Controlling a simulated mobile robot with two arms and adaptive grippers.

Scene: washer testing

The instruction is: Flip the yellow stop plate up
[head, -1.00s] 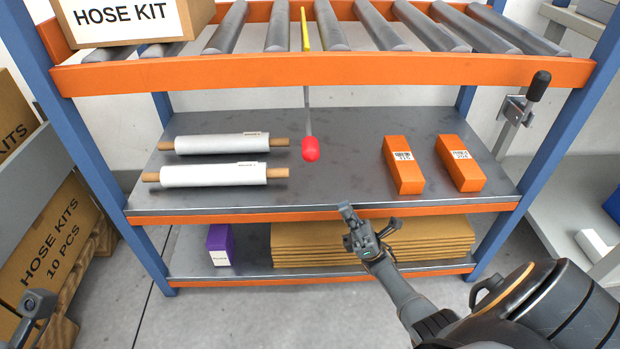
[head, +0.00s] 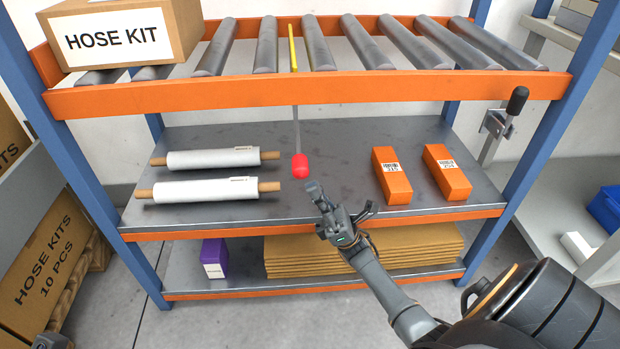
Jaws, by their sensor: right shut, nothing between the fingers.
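The yellow stop plate (head: 292,47) shows edge-on as a thin strip between the rollers of the top conveyor. A grey rod (head: 297,127) hangs down below the orange front rail and ends in a red knob (head: 300,167) in front of the middle shelf. My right gripper (head: 313,189) is shut and empty, just below and slightly right of the red knob, with a small apparent gap. My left gripper (head: 52,341) shows only in part at the bottom left corner, and its jaws cannot be made out.
A HOSE KIT box (head: 122,32) sits on the rollers at left. Two white rolls (head: 205,189) and two orange boxes (head: 392,176) lie on the middle shelf (head: 330,205). A black-knobbed lever (head: 516,101) is on the right post. Space around the red knob is clear.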

